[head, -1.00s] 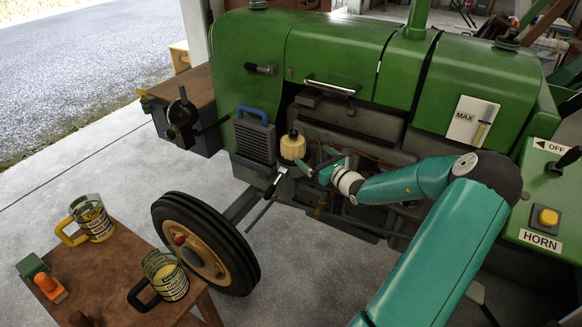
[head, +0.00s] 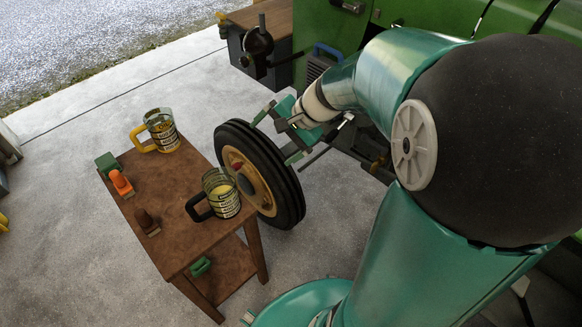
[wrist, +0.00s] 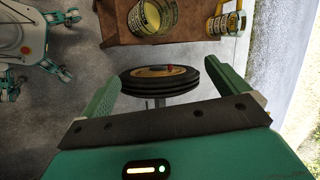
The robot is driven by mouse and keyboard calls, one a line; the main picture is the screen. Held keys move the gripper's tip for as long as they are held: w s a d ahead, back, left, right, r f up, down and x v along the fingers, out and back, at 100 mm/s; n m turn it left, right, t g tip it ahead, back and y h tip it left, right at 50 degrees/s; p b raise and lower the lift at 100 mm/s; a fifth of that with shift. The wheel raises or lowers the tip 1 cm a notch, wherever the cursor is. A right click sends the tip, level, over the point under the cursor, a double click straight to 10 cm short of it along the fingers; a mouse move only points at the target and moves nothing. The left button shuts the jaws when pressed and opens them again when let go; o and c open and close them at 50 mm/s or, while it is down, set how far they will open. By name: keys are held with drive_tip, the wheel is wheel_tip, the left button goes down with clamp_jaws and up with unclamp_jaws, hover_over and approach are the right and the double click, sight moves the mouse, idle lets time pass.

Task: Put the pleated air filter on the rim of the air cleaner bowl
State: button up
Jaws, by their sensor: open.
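My gripper (head: 276,138) is open and empty, above the tractor's front wheel in the head view. Neither the pleated air filter nor the air cleaner bowl can be made out in the views of now; my arm covers much of the tractor's side. A cream-yellow cylinder with a dark top, possibly the filter, showed upright beside the engine in the earlier head view.
The front wheel (head: 261,176) is close below my gripper. A wooden table (head: 176,205) at left bears a yellow-handled mug (head: 161,131), a black-handled mug (head: 222,193) and small coloured items. A blue-handled grey block (head: 319,66) is on the tractor behind my arm.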

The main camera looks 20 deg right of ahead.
drive_tip(key=s+a+r+n+h, duration=0.1)
drive_tip(key=s+r+n+h, duration=0.2)
drive_tip(key=s, duration=0.5)
drive_tip(key=s+a+r+n+t+h, duration=0.1)
drive_tip(key=s+a+r+n+h, duration=0.1)
drive_tip(key=s+r+n, duration=0.3)
drive_tip(key=s+n, duration=0.3)
drive_tip(key=shift+a+r+h, duration=0.25)
drive_tip(key=shift+r+h, duration=0.15)
